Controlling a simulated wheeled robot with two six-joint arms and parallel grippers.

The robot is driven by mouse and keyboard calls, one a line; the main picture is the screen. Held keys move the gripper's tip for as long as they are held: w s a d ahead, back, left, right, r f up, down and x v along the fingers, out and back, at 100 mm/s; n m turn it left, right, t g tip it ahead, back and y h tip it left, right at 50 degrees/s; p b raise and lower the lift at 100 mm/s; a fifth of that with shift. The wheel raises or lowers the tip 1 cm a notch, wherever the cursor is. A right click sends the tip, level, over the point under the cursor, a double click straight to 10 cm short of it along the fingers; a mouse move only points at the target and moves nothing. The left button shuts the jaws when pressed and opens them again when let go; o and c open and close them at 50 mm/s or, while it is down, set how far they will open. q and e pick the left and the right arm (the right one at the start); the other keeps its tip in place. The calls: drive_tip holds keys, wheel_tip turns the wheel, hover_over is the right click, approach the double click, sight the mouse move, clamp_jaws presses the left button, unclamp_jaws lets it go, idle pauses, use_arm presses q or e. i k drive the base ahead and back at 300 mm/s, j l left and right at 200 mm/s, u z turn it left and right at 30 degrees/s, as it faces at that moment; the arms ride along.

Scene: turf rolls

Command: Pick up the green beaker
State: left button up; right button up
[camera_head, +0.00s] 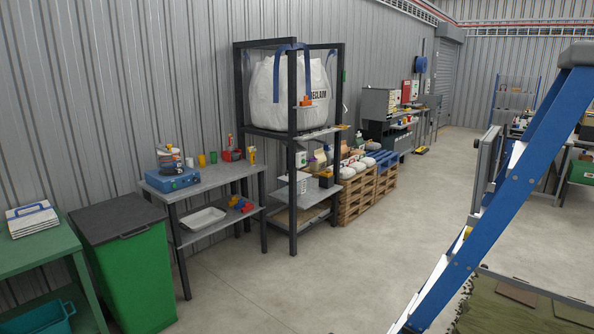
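A small green cup (201,160), which looks like the green beaker, stands upright on the grey table (215,178) against the corrugated wall. An orange-yellow cup (213,157) stands just right of it, and a small white item (189,162) just left. The green cup is far off and small in the head view. Neither of my grippers is in view.
A blue device (178,179) and red items (231,155) share the table. A green bin (130,265) stands left of it, a dark shelving frame (292,150) right. A slanted blue frame (505,190) blocks the right foreground. Open floor (310,280) lies in the middle.

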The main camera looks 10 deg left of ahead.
sight(213, 155)
drive_tip(key=i+j+u, duration=0.25)
drive_tip(key=u, duration=0.15)
drive_tip(key=i+j+u, duration=0.35)
drive_tip(key=i+u, duration=0.75)
drive_tip(key=i+j+u, duration=0.1)
drive_tip(key=i, duration=0.55)
drive_tip(key=i+z, duration=1.05)
drive_tip(key=i+l+z, duration=0.15)
drive_tip(key=i+z, duration=0.85)
drive_tip(key=i+l+u, duration=0.2)
drive_tip(key=i, duration=0.4)
drive_tip(key=i+l+u, duration=0.15)
drive_tip(key=i, duration=0.45)
drive_tip(key=i+l+u, duration=0.15)
drive_tip(key=i+u, duration=0.2)
drive_tip(key=i+l+u, duration=0.25)
drive_tip(key=i+u, duration=0.15)
drive_tip(key=i+l+u, duration=0.35)
